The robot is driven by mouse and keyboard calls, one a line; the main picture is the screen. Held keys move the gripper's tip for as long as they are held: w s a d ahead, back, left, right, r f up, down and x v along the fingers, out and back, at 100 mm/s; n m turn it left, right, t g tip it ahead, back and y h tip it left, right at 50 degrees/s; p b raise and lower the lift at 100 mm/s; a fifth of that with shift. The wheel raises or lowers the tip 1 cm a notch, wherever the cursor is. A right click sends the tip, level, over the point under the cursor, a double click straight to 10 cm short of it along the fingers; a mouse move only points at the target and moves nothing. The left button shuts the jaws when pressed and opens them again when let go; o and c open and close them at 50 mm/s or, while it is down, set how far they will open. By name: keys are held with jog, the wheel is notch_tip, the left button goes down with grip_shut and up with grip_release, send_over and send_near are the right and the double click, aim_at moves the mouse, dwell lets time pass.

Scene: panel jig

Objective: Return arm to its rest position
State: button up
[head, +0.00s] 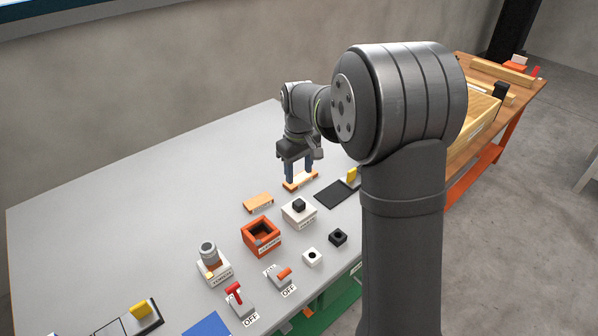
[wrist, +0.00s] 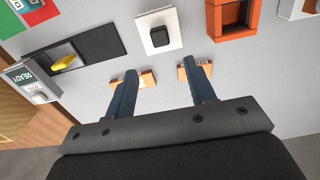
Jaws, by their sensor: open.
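My gripper (head: 299,174) is at the far side of the grey table, pointing down, with its two blue fingers apart. In the wrist view the fingers (wrist: 160,69) are spread with nothing between them. A small wooden plate (head: 300,181) lies below or just behind the fingers in the head view. A second wooden plate (head: 258,202) lies nearer the camera. Both plates show in the wrist view, one near the left finger (wrist: 148,78) and one near the right finger (wrist: 197,80). I cannot tell the exact gap between fingertips and plate.
A white block with a black knob (head: 299,205), an orange open box (head: 261,251), a grey cylinder on a white base (head: 208,254) and a black slide plate with yellow handle (head: 335,194) stand nearby. A red lever (head: 236,293) is in front. The table's left (head: 110,225) is clear.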

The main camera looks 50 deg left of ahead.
aim_at(299, 203)
notch_tip(299, 203, down, 12)
jog(key=shift+f, duration=0.1)
jog(key=shift+a+r, duration=0.1)
jog(key=shift+r, duration=1.75)
